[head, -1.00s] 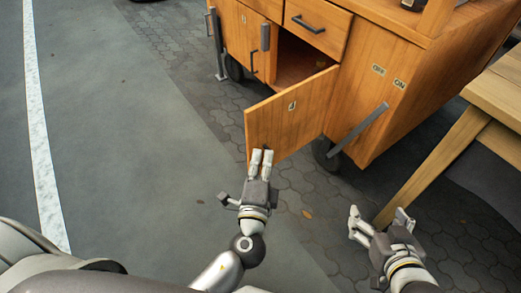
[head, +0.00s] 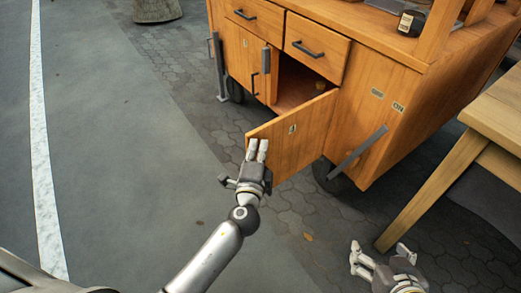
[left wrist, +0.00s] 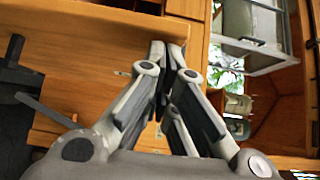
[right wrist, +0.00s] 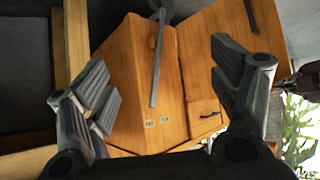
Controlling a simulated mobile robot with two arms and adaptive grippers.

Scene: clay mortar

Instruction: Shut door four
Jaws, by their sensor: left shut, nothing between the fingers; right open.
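The open door (head: 290,133) of the wooden cart is swung outward, with a small number plate (head: 292,129) on its face that is too small to read. Behind it the dark compartment (head: 297,84) is exposed, with a small object inside. My left gripper (head: 257,148) is shut and empty, its fingertips at the left part of the door's outer face; I cannot tell if they touch. In the left wrist view the shut fingers (left wrist: 165,60) lie against the wooden panel behind. My right gripper (head: 384,252) is open and empty, low beside the table, apart from the cart.
The cart has drawers (head: 318,43) above and a shut door (head: 247,57) with a bar handle to the left. A grey bar (head: 358,150) sticks out at its right corner. A wooden table (head: 495,105) stands at right.

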